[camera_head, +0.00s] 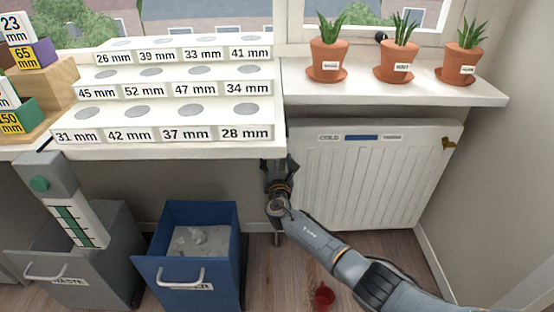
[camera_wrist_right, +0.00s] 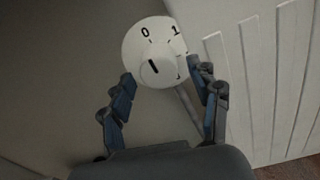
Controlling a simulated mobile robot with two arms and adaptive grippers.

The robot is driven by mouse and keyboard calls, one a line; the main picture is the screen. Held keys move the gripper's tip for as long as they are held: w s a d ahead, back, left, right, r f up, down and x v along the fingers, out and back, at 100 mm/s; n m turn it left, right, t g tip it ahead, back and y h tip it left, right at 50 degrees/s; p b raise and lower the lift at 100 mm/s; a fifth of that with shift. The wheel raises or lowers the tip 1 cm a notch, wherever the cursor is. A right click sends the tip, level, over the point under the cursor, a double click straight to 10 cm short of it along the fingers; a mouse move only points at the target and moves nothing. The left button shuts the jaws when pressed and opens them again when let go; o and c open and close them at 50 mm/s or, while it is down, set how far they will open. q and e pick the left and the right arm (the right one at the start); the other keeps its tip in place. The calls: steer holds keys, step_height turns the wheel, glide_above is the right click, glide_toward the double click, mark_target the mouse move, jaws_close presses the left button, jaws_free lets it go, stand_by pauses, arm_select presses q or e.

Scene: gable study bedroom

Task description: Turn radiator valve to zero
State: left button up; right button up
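The white radiator valve (camera_wrist_right: 150,48) shows in the right wrist view, with a black 0 and 1 on its collar and a short dark mark on its knob. The mark lies below the 0; I cannot tell whether they line up exactly. My right gripper (camera_wrist_right: 162,82) has its fingers spread, one on each side of the knob; contact is unclear. In the head view my right gripper (camera_head: 278,165) is at the left end of the white radiator (camera_head: 365,175), below the counter edge, and hides the valve. My left gripper is not in view.
A white stepped counter (camera_head: 200,150) with size labels overhangs on the left. A blue bin (camera_head: 190,270) with paper and a grey bin (camera_head: 85,270) stand below it. Potted plants (camera_head: 400,65) stand on the sill (camera_head: 450,95). A red cup-like object (camera_head: 323,297) is on the floor.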

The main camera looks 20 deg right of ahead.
steer(key=v, duration=1.2)
steer(key=shift+s, duration=0.1)
stand_by(0.4)
